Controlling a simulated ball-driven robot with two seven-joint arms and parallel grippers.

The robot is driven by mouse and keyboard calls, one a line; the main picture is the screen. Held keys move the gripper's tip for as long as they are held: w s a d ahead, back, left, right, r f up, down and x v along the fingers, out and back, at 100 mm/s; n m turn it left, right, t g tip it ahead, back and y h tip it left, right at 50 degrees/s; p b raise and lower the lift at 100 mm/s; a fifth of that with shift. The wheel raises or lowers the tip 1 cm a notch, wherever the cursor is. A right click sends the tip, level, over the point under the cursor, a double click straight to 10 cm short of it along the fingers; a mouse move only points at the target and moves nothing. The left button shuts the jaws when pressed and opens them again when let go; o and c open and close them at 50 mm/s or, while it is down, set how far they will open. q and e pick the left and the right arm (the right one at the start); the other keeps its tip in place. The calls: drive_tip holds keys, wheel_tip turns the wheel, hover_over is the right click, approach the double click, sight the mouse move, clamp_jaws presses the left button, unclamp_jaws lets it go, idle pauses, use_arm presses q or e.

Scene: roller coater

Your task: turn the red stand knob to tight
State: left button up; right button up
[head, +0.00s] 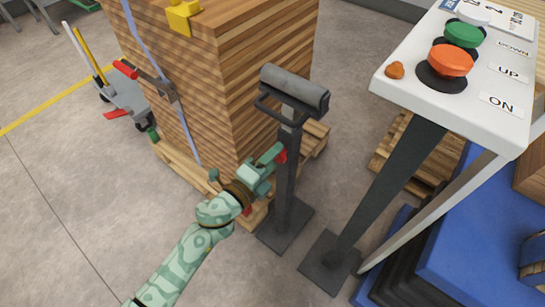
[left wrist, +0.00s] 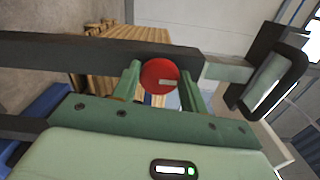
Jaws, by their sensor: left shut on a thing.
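In the head view only a bit of the red knob (head: 282,156) shows beside the gripper. My left gripper (left wrist: 160,82) is shut on the knob, with one green finger on each side of it. In the head view my left gripper (head: 275,157) reaches the post from the lower left. My right gripper is in neither view.
A strapped wood stack (head: 190,90) on a pallet stands just left of the stand. A white control panel (head: 480,80) on a dark leg stands at the right. A blue platform (head: 440,240) lies at the lower right. Open floor (head: 60,210) is at the left.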

use_arm(q)
drive_tip(key=shift+f, duration=0.1)
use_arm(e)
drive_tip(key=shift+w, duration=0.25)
use_arm(q)
drive_tip(key=o, duration=1)
drive_tip(key=shift+c, duration=0.2)
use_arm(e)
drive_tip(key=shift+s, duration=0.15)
use_arm(q)
drive_tip(key=shift+s+a, duration=0.1)
drive_tip(key=p+v, duration=0.3)
drive_tip(key=v, duration=1.3)
drive_tip(key=shift+p, duration=0.35)
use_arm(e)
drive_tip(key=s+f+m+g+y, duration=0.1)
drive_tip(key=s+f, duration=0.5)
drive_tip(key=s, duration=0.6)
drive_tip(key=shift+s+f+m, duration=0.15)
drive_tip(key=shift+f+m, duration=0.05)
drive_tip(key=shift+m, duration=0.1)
use_arm(q)
drive_tip(key=shift+s, duration=0.1)
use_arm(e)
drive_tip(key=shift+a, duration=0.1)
